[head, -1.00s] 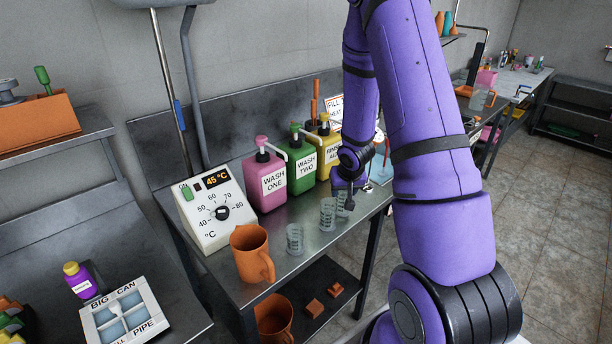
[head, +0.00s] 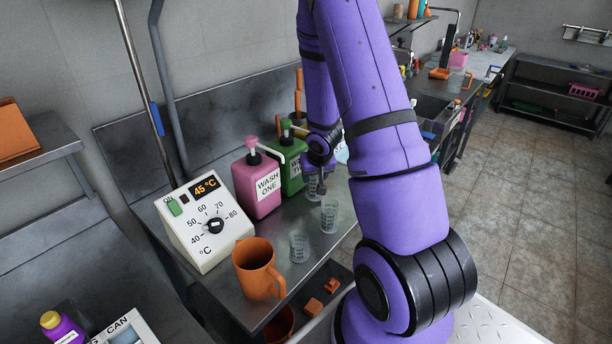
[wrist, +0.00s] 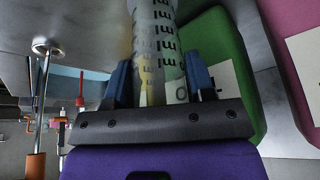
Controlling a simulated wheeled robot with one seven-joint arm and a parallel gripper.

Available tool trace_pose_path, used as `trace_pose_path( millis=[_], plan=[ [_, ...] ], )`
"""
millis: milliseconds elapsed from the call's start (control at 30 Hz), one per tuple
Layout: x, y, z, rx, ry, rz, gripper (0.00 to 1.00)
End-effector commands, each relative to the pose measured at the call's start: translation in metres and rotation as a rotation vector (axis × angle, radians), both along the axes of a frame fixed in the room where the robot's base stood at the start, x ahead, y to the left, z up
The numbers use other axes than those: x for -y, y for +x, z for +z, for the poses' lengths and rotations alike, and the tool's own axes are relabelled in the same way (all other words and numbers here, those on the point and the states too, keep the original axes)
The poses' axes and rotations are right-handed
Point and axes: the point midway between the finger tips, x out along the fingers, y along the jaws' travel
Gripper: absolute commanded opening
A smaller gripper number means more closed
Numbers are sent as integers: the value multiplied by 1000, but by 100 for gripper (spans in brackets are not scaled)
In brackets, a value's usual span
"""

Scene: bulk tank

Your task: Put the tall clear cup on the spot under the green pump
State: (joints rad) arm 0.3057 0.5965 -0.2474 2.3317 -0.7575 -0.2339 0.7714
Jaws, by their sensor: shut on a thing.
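The tall clear cup (head: 313,186) with dark graduation marks is in my gripper (head: 320,186), close in front of the green pump bottle (head: 292,176). In the wrist view the blue fingers (wrist: 158,85) are shut on either side of the clear cup (wrist: 158,45), and the green bottle (wrist: 222,55) is right behind it. I cannot tell whether the cup's base touches the counter. The spot under the green pump is not visible; my arm and the cup cover that area. Two other clear cups (head: 329,216) (head: 299,247) stand on the counter nearer the front.
The pink WASH ONE bottle (head: 260,186) stands left of the green one. The yellow bottle is mostly hidden behind my arm. An orange jug (head: 256,270) and a white temperature box (head: 205,222) stand on the steel counter (head: 225,295). A red-topped rod (wrist: 80,95) shows in the wrist view.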

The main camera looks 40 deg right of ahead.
Motion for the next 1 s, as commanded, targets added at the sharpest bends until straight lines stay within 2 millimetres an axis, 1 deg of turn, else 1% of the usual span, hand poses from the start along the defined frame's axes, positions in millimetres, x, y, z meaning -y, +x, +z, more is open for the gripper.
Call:
trace_pose_path(
  millis=[33,167,567,600,667,700,1000],
  plan=[
    [4,-2,-5,-4,1,-3,27],
    [10,-4,-10,-2,0,-3,27],
    [10,-4,-14,-3,1,-3,27],
    [10,-4,-13,-2,0,-3,59],
    [10,-4,-13,-2,1,-3,72],
    [10,-4,-13,-2,1,-3,75],
    [10,-3,-12,-1,1,-3,75]
  ],
)
